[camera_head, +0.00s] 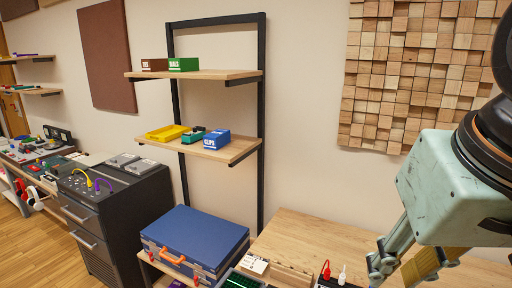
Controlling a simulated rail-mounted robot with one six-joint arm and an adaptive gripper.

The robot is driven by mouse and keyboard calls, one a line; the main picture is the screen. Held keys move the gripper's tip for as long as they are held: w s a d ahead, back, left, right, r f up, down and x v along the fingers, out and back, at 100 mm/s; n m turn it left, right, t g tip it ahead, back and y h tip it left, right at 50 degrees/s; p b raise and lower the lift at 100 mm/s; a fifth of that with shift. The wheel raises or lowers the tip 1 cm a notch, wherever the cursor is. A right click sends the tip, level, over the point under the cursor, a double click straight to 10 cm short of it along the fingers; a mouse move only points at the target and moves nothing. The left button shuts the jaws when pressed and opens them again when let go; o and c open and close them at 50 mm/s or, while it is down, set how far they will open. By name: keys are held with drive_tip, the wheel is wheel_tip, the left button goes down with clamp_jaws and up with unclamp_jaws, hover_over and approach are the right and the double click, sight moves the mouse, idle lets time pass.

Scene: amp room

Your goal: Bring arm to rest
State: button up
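My gripper (400,264) is at the lower right, in front of the wooden bench (325,240). Its pale green body is large and close to the camera, and its fingers reach down and to the left. The fingertips overlap the bench's right part in the picture. A tan, flat-looking piece (438,265) shows beside the fingers. I cannot tell whether it is held or is part of something behind. The finger ends are partly cut off by the frame, so their opening is unclear.
A red-tipped and a white-tipped item (342,274) stand close left of my fingers. A blue case (195,238) lies left of the bench. Shelves (215,148) with small boxes and a wooden block panel (420,75) are on the wall. The bench's back middle is clear.

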drive_tip(key=shift+n, duration=0.6)
drive_tip(key=shift+s+f, duration=0.2)
drive_tip(key=shift+s, duration=0.7)
drive_tip(key=shift+s+f, duration=0.25)
drive_tip(key=shift+s, duration=0.6)
drive_tip(key=shift+s+f, duration=0.2)
drive_tip(key=shift+s, duration=0.7)
